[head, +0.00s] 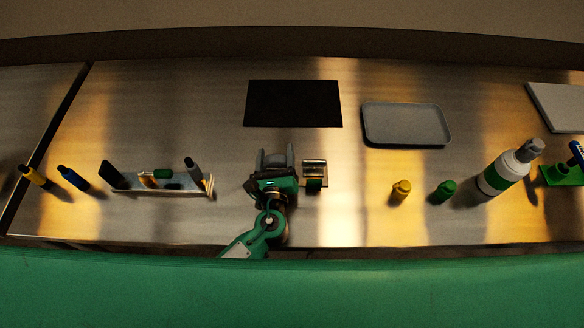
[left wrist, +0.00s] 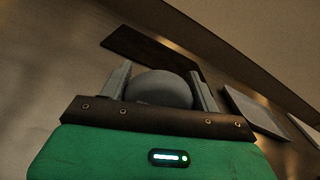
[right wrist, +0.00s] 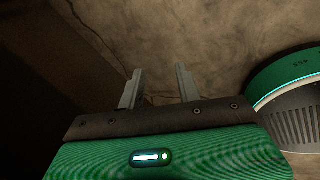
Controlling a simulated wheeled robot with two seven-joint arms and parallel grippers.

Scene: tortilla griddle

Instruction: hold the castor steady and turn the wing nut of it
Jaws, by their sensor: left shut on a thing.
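My left gripper (head: 276,156) is over the middle of the metal counter. In the left wrist view a rounded grey thing (left wrist: 162,88), which looks like the castor's wheel, sits between the fingers of the left gripper (left wrist: 160,74). The gripper is shut on it. The wing nut cannot be made out. My right gripper (right wrist: 158,80) shows only in the right wrist view. Its fingers stand apart with nothing between them, above a dull brownish surface.
A small shiny metal piece (head: 314,171) stands just right of the left gripper. A dark mat (head: 293,103) and grey tray (head: 406,124) lie behind. A marker holder (head: 160,190) is left; yellow (head: 401,191) and green (head: 443,191) pieces and a bottle (head: 503,172) are right.

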